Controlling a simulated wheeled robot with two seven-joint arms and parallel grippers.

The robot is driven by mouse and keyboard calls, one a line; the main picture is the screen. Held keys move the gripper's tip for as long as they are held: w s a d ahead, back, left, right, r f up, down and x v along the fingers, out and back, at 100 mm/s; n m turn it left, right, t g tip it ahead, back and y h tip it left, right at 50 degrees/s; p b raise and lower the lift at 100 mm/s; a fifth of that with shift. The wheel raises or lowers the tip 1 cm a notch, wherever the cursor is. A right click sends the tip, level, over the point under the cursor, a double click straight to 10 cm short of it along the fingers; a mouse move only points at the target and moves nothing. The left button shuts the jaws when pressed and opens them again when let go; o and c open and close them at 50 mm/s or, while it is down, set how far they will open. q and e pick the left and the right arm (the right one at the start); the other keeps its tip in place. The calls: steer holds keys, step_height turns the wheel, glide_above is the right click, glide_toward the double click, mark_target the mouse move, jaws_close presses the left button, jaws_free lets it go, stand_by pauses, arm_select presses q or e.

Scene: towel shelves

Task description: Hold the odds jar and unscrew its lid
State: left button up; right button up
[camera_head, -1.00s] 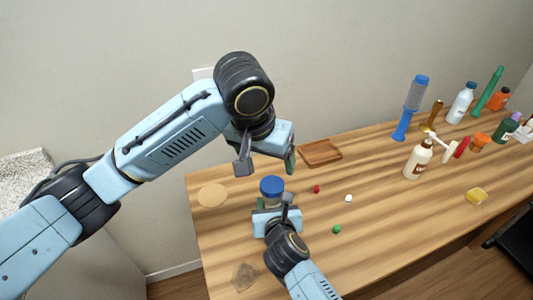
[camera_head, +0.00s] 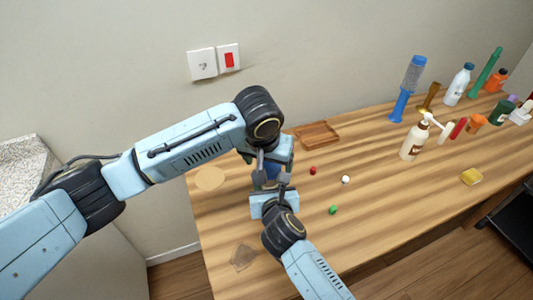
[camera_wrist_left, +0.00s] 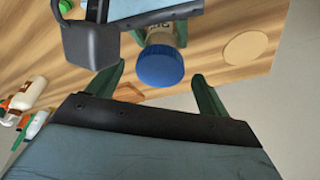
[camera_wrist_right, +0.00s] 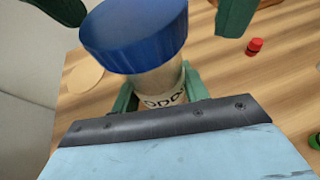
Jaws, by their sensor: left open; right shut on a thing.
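The odds jar (camera_wrist_right: 160,92) is a clear jar with a pale printed label and a wide blue lid (camera_wrist_right: 135,35), which is on its top. My right gripper (camera_wrist_right: 160,98) is shut around the jar's body below the lid. In the left wrist view the blue lid (camera_wrist_left: 160,66) lies ahead of my left gripper (camera_wrist_left: 157,88), between the lines of its green fingers. The left gripper is open, and its fingers appear apart on either side of the lid in the right wrist view. In the head view the arms mostly hide the jar.
Small red (camera_head: 312,170), white (camera_head: 346,179) and green (camera_head: 333,210) pieces lie right of the jar. A wooden tray (camera_head: 318,133) is behind. A cream pump bottle (camera_head: 414,140), a yellow block (camera_head: 471,177) and several bottles stand farther right. A pale round disc (camera_head: 209,178) lies left.

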arm_select(q)
steer(key=shift+f, duration=0.2)
steer(key=c, duration=1)
steer(key=shift+c, duration=0.2)
steer(key=shift+c, duration=0.7)
steer(key=shift+n+y, duration=0.4)
steer(key=shift+n, duration=1.1)
steer(key=shift+d+n+y, duration=0.2)
steer(key=shift+n+y, duration=0.1)
steer(key=shift+n, duration=1.2)
